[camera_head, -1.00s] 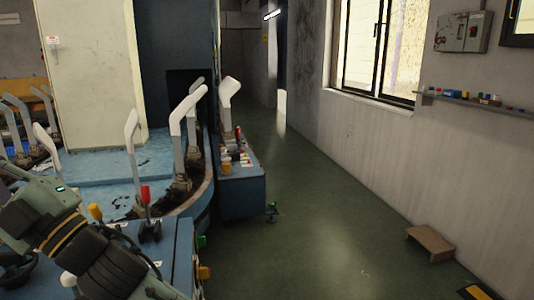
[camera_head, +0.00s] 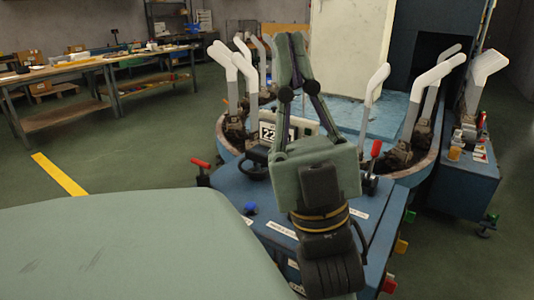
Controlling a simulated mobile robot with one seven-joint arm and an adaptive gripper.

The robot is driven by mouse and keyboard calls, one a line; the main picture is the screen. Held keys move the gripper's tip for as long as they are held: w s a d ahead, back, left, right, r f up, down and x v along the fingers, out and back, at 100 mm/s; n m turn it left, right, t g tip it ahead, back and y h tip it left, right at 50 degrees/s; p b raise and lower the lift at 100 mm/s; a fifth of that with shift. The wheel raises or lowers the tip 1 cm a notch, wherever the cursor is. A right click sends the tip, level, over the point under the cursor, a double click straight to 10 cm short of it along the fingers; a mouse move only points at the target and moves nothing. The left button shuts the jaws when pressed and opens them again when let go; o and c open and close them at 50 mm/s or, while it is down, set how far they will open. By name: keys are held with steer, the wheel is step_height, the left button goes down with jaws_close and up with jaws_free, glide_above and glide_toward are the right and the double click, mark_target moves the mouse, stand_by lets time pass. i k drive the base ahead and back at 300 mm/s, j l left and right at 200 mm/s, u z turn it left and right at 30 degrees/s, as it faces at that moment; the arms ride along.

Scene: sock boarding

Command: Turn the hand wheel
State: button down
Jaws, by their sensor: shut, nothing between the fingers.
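A dark hand wheel (camera_head: 253,165) sits on the near left part of the blue machine's console (camera_head: 235,188), left of my gripper's body. Part of its right side is hidden. My gripper (camera_head: 292,45) points away from me, with its fingers together and nothing between them. It appears in front of the machine's white boards. I cannot tell its exact height or distance from the wheel, but its fingertips appear clear of it.
A red-handled lever (camera_head: 375,150) stands right of my gripper and another red handle (camera_head: 201,163) sticks out at the console's left. White sock boards (camera_head: 375,80) ring the machine. A workbench (camera_head: 110,62) stands back left. Floor at left is open.

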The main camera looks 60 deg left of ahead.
mark_target(258, 159)
steer(key=u, duration=1.95)
steer(key=i+j+z, duration=0.2)
steer(key=z, duration=0.25)
steer(key=i+j+z, duration=0.15)
steer(key=j+z, duration=0.15)
steer(key=z, duration=0.15)
steer(key=i+j+z, duration=0.1)
steer(key=j+z, duration=0.2)
steer(key=z, duration=0.2)
